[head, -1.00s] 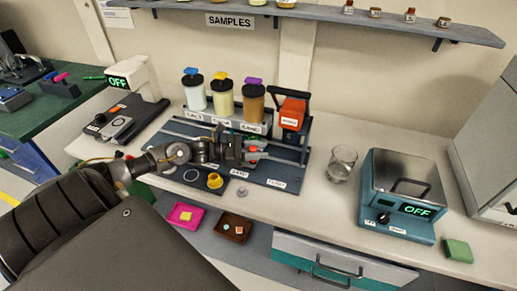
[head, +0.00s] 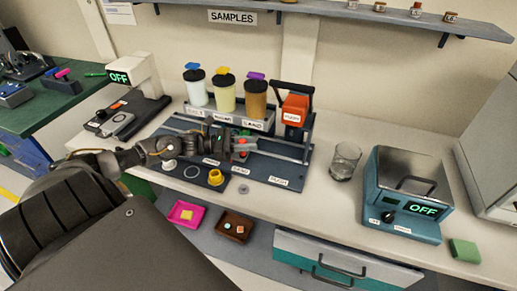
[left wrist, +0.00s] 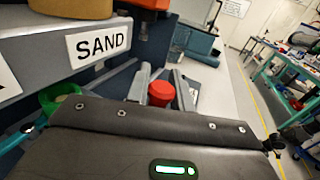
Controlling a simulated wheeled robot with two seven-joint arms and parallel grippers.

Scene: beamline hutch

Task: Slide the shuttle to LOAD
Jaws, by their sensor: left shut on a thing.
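The shuttle track is a dark blue-grey base (head: 262,170) with pale rails, on the bench in front of the hopper rack. Labels on its front edge are too small to read surely. My left gripper (head: 238,146) is over the middle of the rails and shut on the shuttle, which it mostly hides. A small red part (head: 243,153) shows by the fingers. My right gripper is not in view.
Three jars stand behind on a rack (head: 225,116); the SAND sign (left wrist: 98,43) shows close by in the left wrist view. An orange-headed press (head: 294,108) stands at the track's right end. A glass beaker (head: 344,162) and a teal device (head: 403,190) stand farther right.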

